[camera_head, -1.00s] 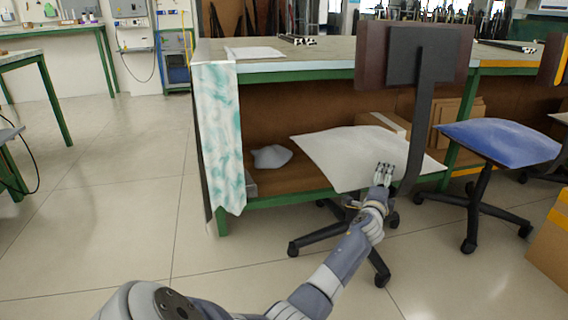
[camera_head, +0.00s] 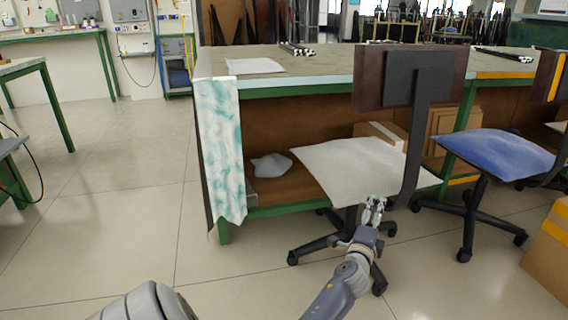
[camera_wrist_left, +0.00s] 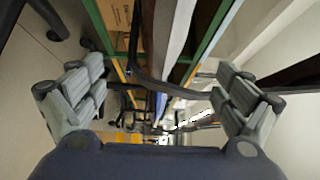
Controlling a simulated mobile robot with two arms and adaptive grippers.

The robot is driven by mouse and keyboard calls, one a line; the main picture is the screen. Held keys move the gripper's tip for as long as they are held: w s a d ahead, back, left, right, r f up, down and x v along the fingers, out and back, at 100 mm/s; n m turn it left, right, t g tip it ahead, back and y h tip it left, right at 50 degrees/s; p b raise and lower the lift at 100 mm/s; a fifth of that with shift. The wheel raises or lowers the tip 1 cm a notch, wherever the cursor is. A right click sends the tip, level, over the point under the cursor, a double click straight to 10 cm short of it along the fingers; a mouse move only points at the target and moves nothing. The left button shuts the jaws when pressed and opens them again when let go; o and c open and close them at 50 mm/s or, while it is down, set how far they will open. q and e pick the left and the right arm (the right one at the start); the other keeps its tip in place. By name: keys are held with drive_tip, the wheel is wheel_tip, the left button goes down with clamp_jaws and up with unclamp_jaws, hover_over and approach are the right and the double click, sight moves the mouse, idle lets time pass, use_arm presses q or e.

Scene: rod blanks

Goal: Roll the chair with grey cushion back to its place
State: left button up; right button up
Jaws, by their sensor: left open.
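The chair with the grey cushion (camera_head: 345,165) stands at the workbench, its seat partly over the bench's lower shelf edge. Its dark backrest (camera_head: 368,80) and black back post (camera_head: 414,140) are on the near right side, and its black wheeled base (camera_head: 325,248) is on the floor. My left gripper (camera_head: 373,205) is at the cushion's near edge, left of the post's lower end. In the left wrist view its fingers (camera_wrist_left: 157,97) are spread wide with nothing clamped, and a black curved bar (camera_wrist_left: 150,82) shows beyond them. My right gripper is not in view.
The green-framed workbench (camera_head: 300,88) stands behind the chair, with a patterned cloth (camera_head: 220,140) hanging at its left end. A blue-cushioned chair (camera_head: 497,148) is close on the right, with a cardboard box (camera_head: 550,245) nearer.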

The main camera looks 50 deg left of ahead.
use_arm(q)
drive_tip(key=shift+s+d, duration=0.15)
drive_tip(key=shift+s, duration=0.15)
